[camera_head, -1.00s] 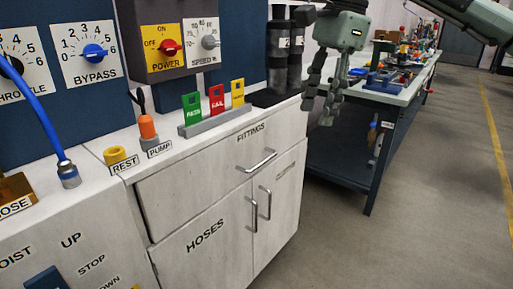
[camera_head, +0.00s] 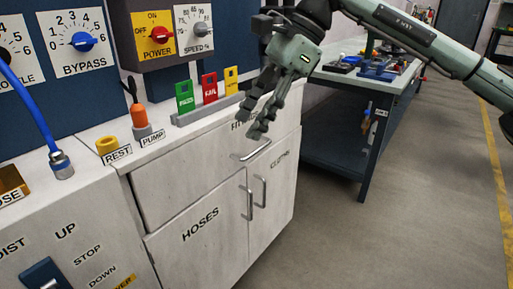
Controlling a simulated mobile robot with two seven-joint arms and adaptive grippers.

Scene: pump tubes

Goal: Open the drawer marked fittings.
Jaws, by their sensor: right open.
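The fittings drawer (camera_head: 190,178) is the upper, shut front of the white cabinet, in the middle of the head view. Its silver bar handle (camera_head: 252,151) is near the drawer's right end. Whether the fingers are in front of the drawer or over the counter edge is hard to tell. My left gripper is out of view.
Below the drawer are shut doors marked HOSES (camera_head: 200,225) and another (camera_head: 280,185), with upright handles. Green, red and yellow tags (camera_head: 209,88) stand on the counter beside the gripper. A blue workbench (camera_head: 335,150) is behind at right. The floor (camera_head: 400,230) in front is clear.

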